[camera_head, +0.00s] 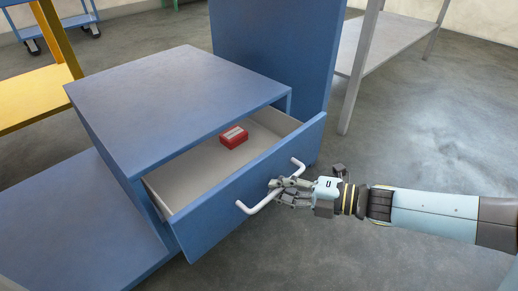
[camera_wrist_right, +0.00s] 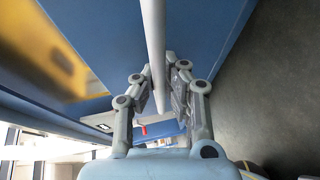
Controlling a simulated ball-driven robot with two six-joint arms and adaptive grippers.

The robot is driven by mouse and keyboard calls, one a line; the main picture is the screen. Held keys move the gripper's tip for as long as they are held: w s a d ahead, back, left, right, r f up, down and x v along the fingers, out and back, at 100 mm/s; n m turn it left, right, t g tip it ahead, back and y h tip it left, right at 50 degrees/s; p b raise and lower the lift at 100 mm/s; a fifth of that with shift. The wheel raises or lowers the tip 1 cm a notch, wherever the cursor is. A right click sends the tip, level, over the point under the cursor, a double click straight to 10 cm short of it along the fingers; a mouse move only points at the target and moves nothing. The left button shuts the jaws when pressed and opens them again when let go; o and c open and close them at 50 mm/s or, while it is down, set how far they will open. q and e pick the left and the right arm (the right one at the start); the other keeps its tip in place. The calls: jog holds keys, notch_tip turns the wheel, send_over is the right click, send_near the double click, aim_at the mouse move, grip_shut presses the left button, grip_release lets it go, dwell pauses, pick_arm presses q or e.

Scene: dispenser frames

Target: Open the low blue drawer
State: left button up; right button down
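The low blue drawer (camera_head: 250,190) is pulled part way out of its blue cabinet (camera_head: 180,88). Its pale inside shows, with a small red box (camera_head: 234,137) lying in it. A white bar handle (camera_head: 262,203) is on the drawer front. My right gripper (camera_head: 278,185) comes in from the right and has its fingers around the handle's bar. In the right wrist view the bar (camera_wrist_right: 154,35) runs between the two fingers of the gripper (camera_wrist_right: 161,84), which look closed on it. My left gripper is in neither view.
A tall blue panel (camera_head: 278,50) stands behind the cabinet, and a low blue surface (camera_head: 75,225) lies to its left. A yellow shelf (camera_head: 30,95) is at the left, a grey table (camera_head: 395,45) at the back right. The floor (camera_head: 440,130) at right is clear.

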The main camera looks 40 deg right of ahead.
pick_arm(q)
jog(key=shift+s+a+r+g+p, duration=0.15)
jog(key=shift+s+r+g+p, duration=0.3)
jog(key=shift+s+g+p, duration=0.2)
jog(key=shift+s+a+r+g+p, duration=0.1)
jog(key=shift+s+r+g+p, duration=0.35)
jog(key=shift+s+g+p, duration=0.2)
pick_arm(e)
jog(key=s+d, duration=0.1)
jog(key=s, duration=1.3)
jog(key=shift+s+d+r, duration=0.1)
jog(key=c, duration=1.4)
grip_release()
jog(key=shift+s, duration=0.15)
jog(key=v, duration=1.1)
jog(key=shift+s+d, duration=0.25)
jog(key=shift+s, duration=0.05)
